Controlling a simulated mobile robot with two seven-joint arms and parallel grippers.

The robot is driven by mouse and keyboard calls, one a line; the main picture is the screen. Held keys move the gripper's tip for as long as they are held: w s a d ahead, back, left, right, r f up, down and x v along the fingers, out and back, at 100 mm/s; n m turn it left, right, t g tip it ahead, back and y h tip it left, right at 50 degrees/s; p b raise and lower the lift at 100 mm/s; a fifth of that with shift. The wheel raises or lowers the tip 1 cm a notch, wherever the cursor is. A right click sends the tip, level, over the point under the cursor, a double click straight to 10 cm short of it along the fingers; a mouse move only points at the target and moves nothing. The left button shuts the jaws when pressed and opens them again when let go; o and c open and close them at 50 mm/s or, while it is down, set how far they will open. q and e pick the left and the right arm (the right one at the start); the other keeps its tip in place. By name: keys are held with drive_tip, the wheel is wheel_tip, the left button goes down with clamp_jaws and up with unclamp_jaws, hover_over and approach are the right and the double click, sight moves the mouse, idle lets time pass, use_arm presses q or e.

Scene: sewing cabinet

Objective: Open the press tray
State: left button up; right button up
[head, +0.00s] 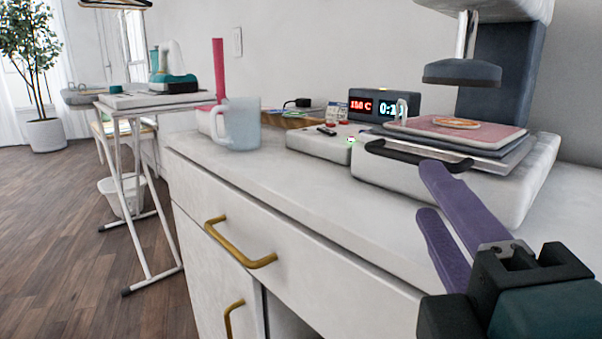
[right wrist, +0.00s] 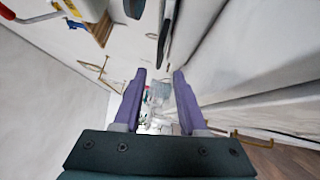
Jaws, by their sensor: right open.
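The press tray (head: 507,150) is a thin grey plate under a pink pad, lying low over the white press base (head: 480,192). A black bar handle (head: 418,159) runs along its front. An orange ring-shaped piece (head: 449,124) lies on the pad. The dark press head (head: 462,72) hangs above with a clear gap. My right gripper (head: 427,192) has purple fingers, open and empty, just in front of the handle's right end; I cannot tell whether they touch it. Its open fingers also show in the right wrist view (right wrist: 159,77). My left gripper is not in view.
A control box (head: 322,142) and a display (head: 384,105) stand left of the press. A pale mug (head: 238,124) stands at the counter's left end. Brass drawer handles (head: 240,245) stick out from the cabinet front below. The counter front between mug and press is clear.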

sight(408, 160)
drive_tip(key=w, duration=0.3)
drive_tip(key=w+r, duration=0.1)
drive_tip(key=w, duration=0.2)
drive_tip(key=w+d, duration=0.1)
drive_tip(key=w, duration=0.2)
drive_tip(key=shift+d+r+p, duration=0.1)
drive_tip(key=shift+r+p, duration=0.05)
drive_tip(key=shift+p, duration=0.25)
clamp_jaws()
idle(0.8)
